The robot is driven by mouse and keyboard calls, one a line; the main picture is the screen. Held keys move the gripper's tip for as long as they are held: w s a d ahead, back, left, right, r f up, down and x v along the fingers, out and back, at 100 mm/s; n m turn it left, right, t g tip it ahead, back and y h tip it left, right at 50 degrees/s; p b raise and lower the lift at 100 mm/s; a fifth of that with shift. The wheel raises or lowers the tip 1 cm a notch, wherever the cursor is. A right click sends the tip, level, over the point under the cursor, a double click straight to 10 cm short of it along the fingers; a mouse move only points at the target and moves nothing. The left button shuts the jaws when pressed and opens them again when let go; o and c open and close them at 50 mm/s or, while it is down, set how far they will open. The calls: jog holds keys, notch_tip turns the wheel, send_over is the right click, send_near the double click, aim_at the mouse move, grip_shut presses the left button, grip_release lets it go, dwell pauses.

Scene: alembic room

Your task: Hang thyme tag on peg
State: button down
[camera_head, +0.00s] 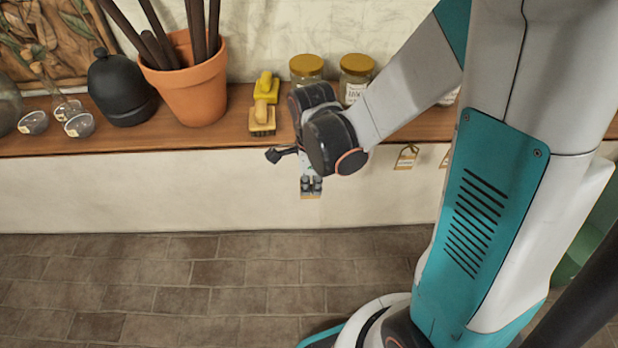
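My gripper (311,185) hangs in front of the pale wall below the shelf's front edge, its fingertips pointing down. A small tan piece (310,195) shows at the fingertips; it looks like the lower part of a tag, but I cannot tell whether the fingers grip it or stand in front of it. A tan tag (406,158) with a loop hangs under the shelf edge, right of my gripper. Another tag (445,160) shows partly beside my arm. The writing on the tags is too small to read, so I cannot tell which is thyme. Any peg behind my wrist is hidden.
The wooden shelf (200,138) holds a terracotta pot (190,88), a black jar (120,90), small glass bowls (78,125), a yellow-handled brush (263,115) and gold-lidded jars (307,68). My arm covers the shelf's right part. The brick floor (150,285) is clear at left.

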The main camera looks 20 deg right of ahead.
jog(key=w, duration=0.1)
jog(key=w+d, duration=0.1)
jog(key=w, duration=0.2)
jog(key=shift+w+d+f, duration=0.25)
dwell(0.4)
jog(key=shift+w+d, duration=0.15)
jog(key=shift+w, duration=0.3)
jog(key=shift+w+d+b, duration=0.2)
jog(key=shift+w+b, duration=0.35)
jog(key=shift+w, duration=0.1)
dwell(0.9)
jog(key=shift+w+d+f, duration=0.1)
jog(key=shift+w+d, duration=0.05)
jog(key=shift+w, duration=0.15)
jog(key=shift+w, duration=0.15)
jog(key=shift+w+d, duration=0.15)
jog(key=shift+w, duration=0.15)
